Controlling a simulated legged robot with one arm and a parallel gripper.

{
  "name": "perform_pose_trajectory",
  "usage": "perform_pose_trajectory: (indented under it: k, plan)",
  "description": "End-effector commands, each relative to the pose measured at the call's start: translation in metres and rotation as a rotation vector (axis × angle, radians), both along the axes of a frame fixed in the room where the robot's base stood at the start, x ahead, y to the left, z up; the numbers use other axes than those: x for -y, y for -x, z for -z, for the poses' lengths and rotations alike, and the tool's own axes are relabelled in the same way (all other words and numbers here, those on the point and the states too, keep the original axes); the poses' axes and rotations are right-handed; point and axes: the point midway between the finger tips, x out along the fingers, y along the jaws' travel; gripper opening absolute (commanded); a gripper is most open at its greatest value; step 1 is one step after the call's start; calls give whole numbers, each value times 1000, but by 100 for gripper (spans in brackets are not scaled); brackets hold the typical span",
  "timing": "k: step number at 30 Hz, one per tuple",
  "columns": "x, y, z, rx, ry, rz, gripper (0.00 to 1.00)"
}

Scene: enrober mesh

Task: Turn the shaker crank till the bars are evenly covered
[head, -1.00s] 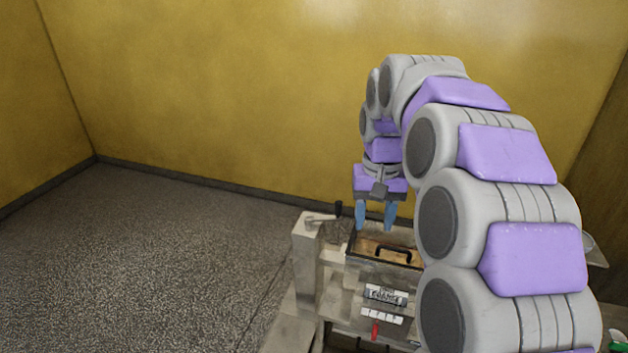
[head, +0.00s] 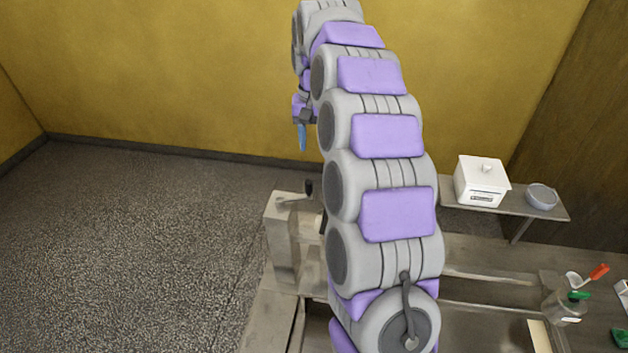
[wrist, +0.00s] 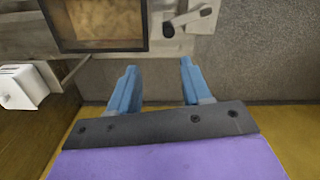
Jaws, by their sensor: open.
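The shaker crank (head: 308,189) is a dark upright knob on a light arm, on top of a pale post (head: 284,236) left of my arm in the head view. In the wrist view the crank's knob (wrist: 168,29) shows at the top, beside an open-topped box (wrist: 103,44) with a dark rim and brown contents. My gripper (head: 302,138) hangs in the air above and beyond the crank. Its blue fingers (wrist: 157,90) are open and empty, apart from the crank. In the head view my arm hides the box; no bars can be made out.
A white lidded box (head: 481,182) and a grey bowl (head: 541,196) stand on a shelf at the right. A jar (head: 564,305) with red- and green-handled tools stands on the bench at lower right. Floor left of the post is clear.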

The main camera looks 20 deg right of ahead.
Motion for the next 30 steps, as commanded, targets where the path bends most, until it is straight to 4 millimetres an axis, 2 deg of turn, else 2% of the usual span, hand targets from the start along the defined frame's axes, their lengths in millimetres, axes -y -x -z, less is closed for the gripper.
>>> perform_pose_trajectory:
  k: [7,18,21,30]
  plan:
    - [-11,1,35,-4,6,-2,49]
    - [6,1,101,-2,-6,0,49]
    - [5,2,116,-3,-7,-1,49]
    - [-7,0,137,-2,5,-2,49]
